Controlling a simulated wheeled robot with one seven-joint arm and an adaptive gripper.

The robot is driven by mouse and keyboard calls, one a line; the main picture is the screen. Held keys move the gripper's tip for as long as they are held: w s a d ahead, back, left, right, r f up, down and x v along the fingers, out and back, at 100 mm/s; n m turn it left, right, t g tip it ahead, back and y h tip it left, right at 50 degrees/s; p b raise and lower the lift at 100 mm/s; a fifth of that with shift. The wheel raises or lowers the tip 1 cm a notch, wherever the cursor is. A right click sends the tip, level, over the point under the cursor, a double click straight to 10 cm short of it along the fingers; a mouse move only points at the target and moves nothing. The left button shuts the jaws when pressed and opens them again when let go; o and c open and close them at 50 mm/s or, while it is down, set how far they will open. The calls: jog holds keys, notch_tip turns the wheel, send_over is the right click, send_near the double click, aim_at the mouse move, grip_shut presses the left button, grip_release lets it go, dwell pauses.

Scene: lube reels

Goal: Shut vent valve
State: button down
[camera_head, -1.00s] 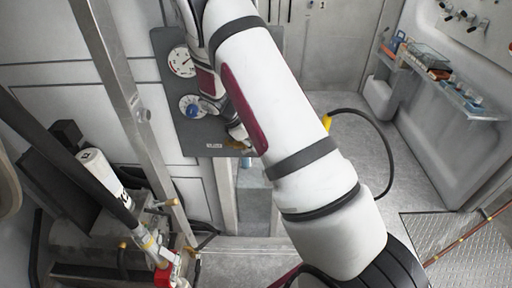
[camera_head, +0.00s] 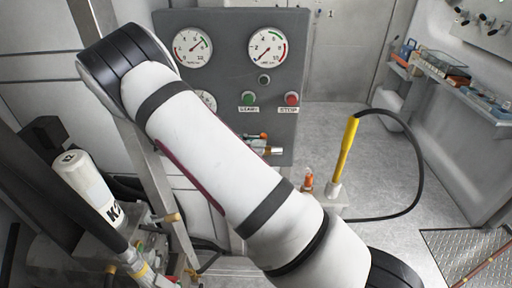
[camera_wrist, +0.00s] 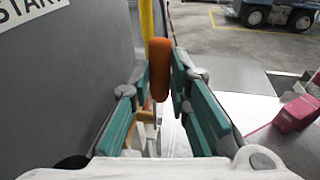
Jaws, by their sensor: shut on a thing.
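An orange handle (camera_wrist: 159,68) stands between the teal pads of my gripper (camera_wrist: 160,88) in the wrist view. The pads are close on both sides of it, and the gripper is shut on it. In the head view, a small orange-tipped lever with a metal fitting (camera_head: 268,150) sits low on the grey gauge panel (camera_head: 228,20). It looks like the same handle, but no label names it as the vent valve.
The panel carries gauges, a green start button (camera_head: 249,99) and a red stop button (camera_head: 292,99). A yellow upright handle (camera_head: 346,147) with a black hose stands to its right. A white cylinder (camera_head: 84,185) is at lower left.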

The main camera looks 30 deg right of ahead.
jog(key=shift+w+a+f+g+h+b, duration=0.2)
jog(key=shift+w+a+g+h+b, duration=0.2)
jog(key=shift+h+b, duration=0.4)
jog(key=shift+a, duration=0.1)
jog(key=c, duration=1.5)
grip_release()
jog(key=shift+s+r, duration=0.1)
